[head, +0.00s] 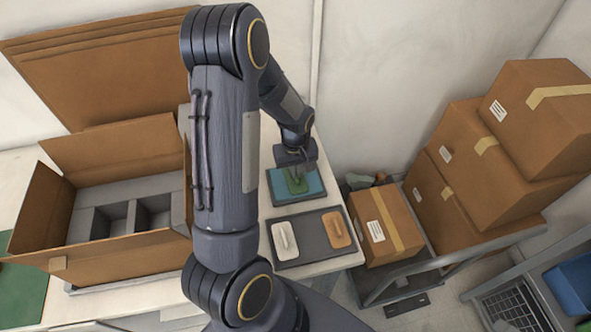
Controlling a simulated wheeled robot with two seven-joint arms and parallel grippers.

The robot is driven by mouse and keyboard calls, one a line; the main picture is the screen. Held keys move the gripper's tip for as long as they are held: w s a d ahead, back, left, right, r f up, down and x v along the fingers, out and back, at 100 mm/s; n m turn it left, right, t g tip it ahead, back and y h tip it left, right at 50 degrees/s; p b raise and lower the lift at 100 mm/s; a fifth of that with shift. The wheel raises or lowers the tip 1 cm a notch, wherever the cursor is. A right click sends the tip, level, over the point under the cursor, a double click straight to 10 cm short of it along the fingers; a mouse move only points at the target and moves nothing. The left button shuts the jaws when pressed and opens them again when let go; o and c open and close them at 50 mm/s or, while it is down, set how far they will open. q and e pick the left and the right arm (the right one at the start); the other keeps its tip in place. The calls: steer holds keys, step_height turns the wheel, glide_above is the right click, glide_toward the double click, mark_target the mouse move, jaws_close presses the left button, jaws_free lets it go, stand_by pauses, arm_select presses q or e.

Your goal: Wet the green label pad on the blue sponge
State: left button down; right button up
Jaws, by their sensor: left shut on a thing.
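The blue sponge (313,187) lies at the far right part of the bench, in a dark shallow tray. My left gripper (296,174) points down over it and is shut on the green label pad (297,187). My right gripper is not in view.
A dark tray (308,251) in front of the sponge holds a white pad (284,240) and an orange-brown pad (337,229). An open carton (115,250) with grey dividers stands left. Closed boxes (384,226) are on a cart at right.

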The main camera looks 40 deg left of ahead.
arm_select(q)
steer(key=shift+r+p, duration=2.55)
steer(key=shift+r, duration=0.95)
